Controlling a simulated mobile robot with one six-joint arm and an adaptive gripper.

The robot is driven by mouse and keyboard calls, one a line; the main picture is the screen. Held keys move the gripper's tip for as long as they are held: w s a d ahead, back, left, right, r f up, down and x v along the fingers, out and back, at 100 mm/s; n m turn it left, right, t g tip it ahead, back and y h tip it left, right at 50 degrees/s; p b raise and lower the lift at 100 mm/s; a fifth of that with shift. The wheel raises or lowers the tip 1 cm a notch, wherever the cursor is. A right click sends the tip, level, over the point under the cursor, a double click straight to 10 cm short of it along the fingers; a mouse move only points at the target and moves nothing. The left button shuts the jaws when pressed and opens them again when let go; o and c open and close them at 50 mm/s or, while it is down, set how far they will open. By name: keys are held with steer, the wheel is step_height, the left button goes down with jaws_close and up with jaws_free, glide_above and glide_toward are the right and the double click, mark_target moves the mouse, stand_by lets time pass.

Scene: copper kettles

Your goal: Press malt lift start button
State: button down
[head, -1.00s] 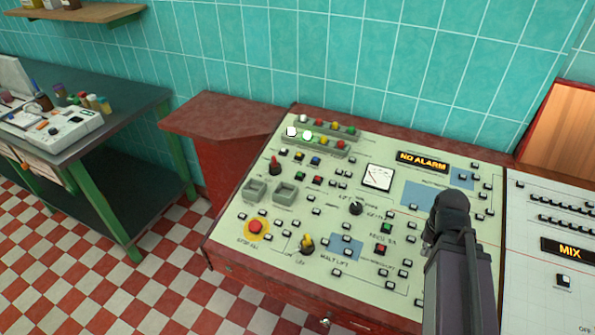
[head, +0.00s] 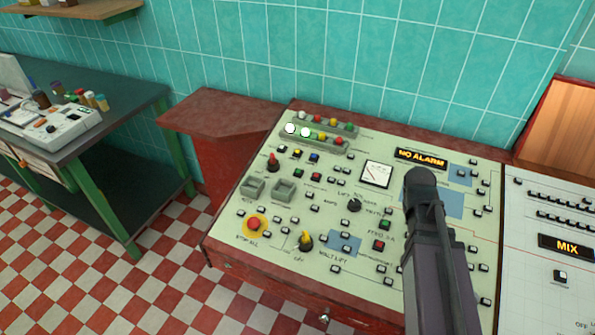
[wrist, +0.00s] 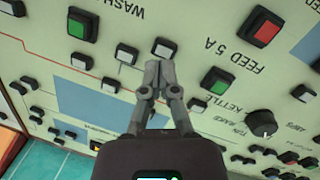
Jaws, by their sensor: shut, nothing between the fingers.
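I cannot tell which button is the malt lift start. In the wrist view, turned upside down, my gripper (wrist: 158,60) is shut and empty over the panel, its tips by a small white-capped button (wrist: 165,47); contact cannot be told. A green button (wrist: 215,80) and a red button (wrist: 262,30) flank the "FEED 5 A" label. Another green button (wrist: 82,24) is near "WASH". My arm hides part of the panel in the head view.
A red stop button (head: 254,224) with a yellow ring is at the panel's lower left. A "NO ALARM" display (head: 421,158) is at the back. The "MIX" panel (head: 545,215) adjoins on the right. A teal tiled wall (head: 330,50) stands behind.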

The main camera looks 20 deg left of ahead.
steer(key=w+a+n, duration=0.1)
steer(key=a, duration=0.1)
steer(key=w+a+r+n+t+h, duration=0.1)
steer(key=w+a, duration=0.1)
steer(key=w+a+n, duration=0.1)
steer(key=w+a, duration=0.1)
steer(key=shift+a+r+n, duration=0.2)
steer(key=shift+a+n, duration=0.1)
steer(key=w+a+n+t, duration=0.1)
steer(key=a, duration=0.2)
steer(key=w+a+r+n+t+h, duration=0.1)
steer(key=a+n, duration=0.1)
steer(key=a, duration=0.1)
steer(key=w+a+r+n+p, duration=0.1)
steer(key=w+a, duration=0.1)
steer(key=a, duration=0.2)
steer(key=shift+r+n+t+h, duration=0.2)
steer(key=shift+n+t+h, duration=0.1)
steer(key=shift+t+h, duration=0.1)
steer(key=w+a+r+n+t, duration=0.2)
steer(key=a+n, duration=0.2)
steer(key=a, duration=0.5)
step_height(320, 180, up, 4)
steer(key=n+t, duration=0.4)
steer(key=n, duration=0.1)
glide_above(296, 173)
steer(key=s, duration=0.2)
steer(key=shift+w+a+p, duration=0.1)
steer(key=shift+w+p, duration=0.05)
steer(key=shift+p, duration=0.2)
